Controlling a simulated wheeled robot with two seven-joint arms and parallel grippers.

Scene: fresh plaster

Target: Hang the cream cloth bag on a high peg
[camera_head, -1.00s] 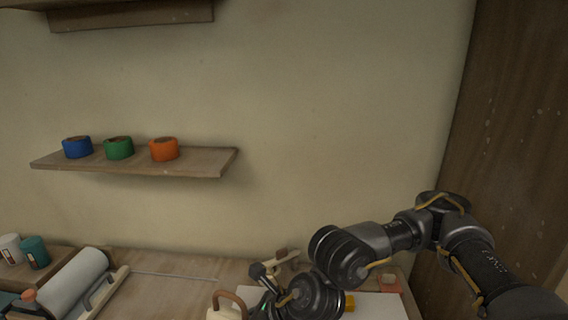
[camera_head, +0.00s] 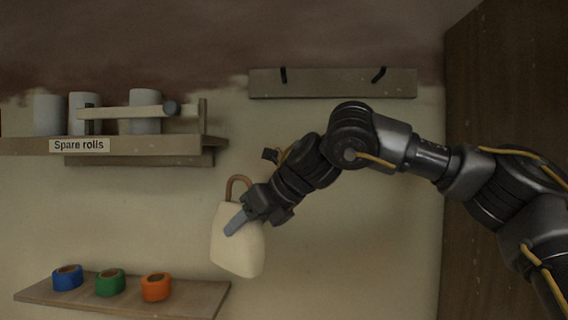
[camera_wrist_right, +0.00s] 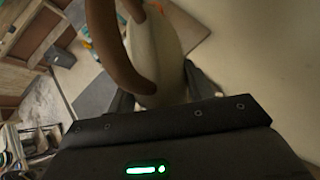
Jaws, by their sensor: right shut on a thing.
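The cream cloth bag (camera_head: 238,252) with a brown loop handle (camera_head: 238,181) hangs in front of the wall, left of the picture's middle. My right gripper (camera_head: 237,222) is shut on the bag's upper part, just below the handle. In the right wrist view the bag (camera_wrist_right: 158,45) and its brown handle (camera_wrist_right: 118,45) are close up, with the fingers at its sides. Two dark pegs, a left one (camera_head: 283,75) and a right one (camera_head: 379,74), stick out of a wooden board (camera_head: 335,86) high on the wall, above and right of the bag. My left gripper does not show.
A shelf labelled "Spare rolls" (camera_head: 79,145) holds white rolls (camera_head: 144,111) behind a bar at the upper left. A lower shelf (camera_head: 195,297) carries blue, green and orange tape rolls (camera_head: 156,287). A dark wooden panel (camera_head: 505,80) stands at the right. The wall below the peg board is bare.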

